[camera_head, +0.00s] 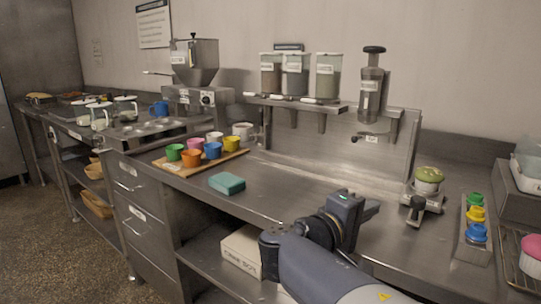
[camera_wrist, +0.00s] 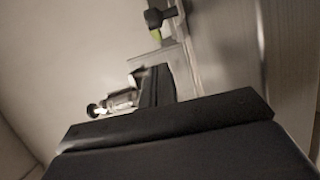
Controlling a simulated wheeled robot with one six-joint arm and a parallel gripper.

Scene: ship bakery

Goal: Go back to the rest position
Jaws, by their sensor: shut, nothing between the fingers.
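My gripper (camera_head: 366,207) is at the end of my dark arm, above the front part of the steel counter (camera_head: 300,190). In the head view it points right and toward the back of the counter. Its fingers are shut with nothing between them. In the wrist view the gripper (camera_wrist: 160,90) shows as a large dark shape across the lower part, and the scene behind it is tilted and blurred.
A teal block (camera_head: 227,183) lies left of my gripper. Behind it, a wooden board (camera_head: 202,163) holds several coloured cups. The counter's middle is clear.

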